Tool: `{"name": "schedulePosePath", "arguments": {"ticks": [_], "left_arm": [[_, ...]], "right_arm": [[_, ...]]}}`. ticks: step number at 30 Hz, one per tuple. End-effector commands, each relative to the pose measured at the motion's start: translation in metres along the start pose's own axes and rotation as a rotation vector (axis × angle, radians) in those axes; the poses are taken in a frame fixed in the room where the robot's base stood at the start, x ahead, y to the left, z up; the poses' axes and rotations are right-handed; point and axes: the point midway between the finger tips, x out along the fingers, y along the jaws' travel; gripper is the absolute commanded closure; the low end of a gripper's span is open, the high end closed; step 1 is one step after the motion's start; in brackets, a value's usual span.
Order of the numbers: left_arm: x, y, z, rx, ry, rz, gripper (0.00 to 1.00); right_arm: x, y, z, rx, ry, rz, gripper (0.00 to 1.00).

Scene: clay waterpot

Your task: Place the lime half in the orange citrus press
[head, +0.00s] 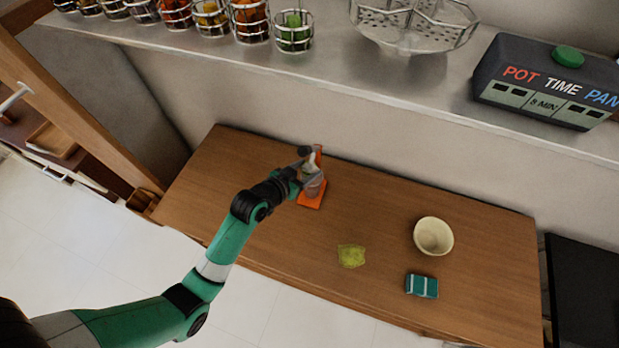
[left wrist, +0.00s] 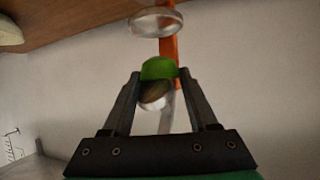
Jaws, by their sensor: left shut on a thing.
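The orange citrus press (head: 312,201) stands at the back left of the wooden table, with an orange base, an upright post and a clear cup. My left gripper (head: 308,167) is at the press, above the base and beside the post, and covers part of it. In the left wrist view, my left gripper (left wrist: 158,82) is shut on the green lime half (left wrist: 159,68). The press's orange post (left wrist: 169,48) and clear round cup (left wrist: 157,21) show just beyond the lime half. I cannot tell whether the lime touches the press. My right gripper is not in view.
A yellow-green cloth-like piece (head: 351,256), a cream bowl (head: 433,236) and a teal box (head: 421,286) are on the table (head: 250,180). The shelf above holds wire baskets (head: 293,31), a metal rack (head: 415,25) and a timer box (head: 545,85). The table's middle is mostly clear.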

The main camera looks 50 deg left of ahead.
Motion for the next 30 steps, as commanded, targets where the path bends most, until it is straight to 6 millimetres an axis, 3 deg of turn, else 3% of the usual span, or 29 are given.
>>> {"name": "schedulePosePath", "arguments": {"ticks": [2, 8, 13, 26, 27, 30], "left_arm": [[0.011, 0.0, 0.004, 0.0, 0.001, 0.0, 0.93], [0.018, 0.0, 0.007, 0.0, 0.001, 0.0, 0.93], [0.033, 0.001, 0.03, -0.001, -0.001, 0.0, 0.93], [0.037, 0.001, 0.038, 0.0, 0.002, 0.0, 0.93], [0.037, 0.001, 0.037, 0.0, 0.002, 0.0, 0.34], [0.036, 0.001, 0.037, 0.0, 0.002, 0.0, 0.16]], "right_arm": [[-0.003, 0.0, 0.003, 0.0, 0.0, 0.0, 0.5], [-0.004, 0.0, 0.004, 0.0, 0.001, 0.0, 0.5], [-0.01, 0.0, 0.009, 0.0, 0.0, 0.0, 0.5], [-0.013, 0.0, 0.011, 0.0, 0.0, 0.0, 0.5], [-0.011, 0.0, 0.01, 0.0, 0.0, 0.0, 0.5], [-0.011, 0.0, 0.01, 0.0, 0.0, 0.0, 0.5]]}}
